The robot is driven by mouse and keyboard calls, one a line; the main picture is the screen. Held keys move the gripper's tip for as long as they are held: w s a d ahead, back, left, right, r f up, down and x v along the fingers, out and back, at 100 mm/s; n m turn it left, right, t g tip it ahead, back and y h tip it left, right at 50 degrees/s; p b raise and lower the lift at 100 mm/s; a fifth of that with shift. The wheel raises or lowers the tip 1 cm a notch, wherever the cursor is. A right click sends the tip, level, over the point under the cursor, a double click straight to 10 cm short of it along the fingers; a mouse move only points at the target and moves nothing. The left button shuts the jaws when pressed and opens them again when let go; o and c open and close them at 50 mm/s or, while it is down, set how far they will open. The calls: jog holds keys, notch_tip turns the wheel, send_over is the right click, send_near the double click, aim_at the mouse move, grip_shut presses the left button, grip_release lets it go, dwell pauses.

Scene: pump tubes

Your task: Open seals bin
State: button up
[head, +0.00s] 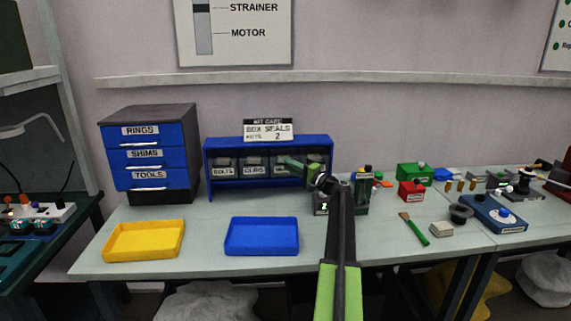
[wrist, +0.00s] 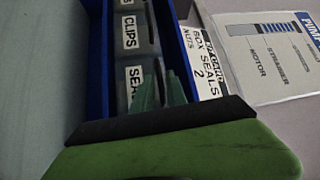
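The seals bin (head: 281,169) is the third from the left in the blue rack at the back of the table. In the head view my gripper covers part of its label. In the wrist view its label (wrist: 133,77) reads "SE", with the rest hidden behind my green fingers. My gripper (head: 289,162) is right in front of the bin's face, and it also shows in the wrist view (wrist: 160,88). The bin front appears closed.
The blue rack (head: 267,142) also holds bolts (head: 223,168) and clips (head: 255,167) bins, and a card (head: 268,129) stands on top reading "Box seals 2". A drawer cabinet (head: 150,150) is left. Yellow (head: 145,240) and blue (head: 261,236) trays lie in front.

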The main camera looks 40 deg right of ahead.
jog(key=shift+w+a+r, duration=0.1)
jog(key=shift+w+r, duration=0.05)
jog(key=shift+w, duration=0.9)
grip_shut()
dwell(0.6)
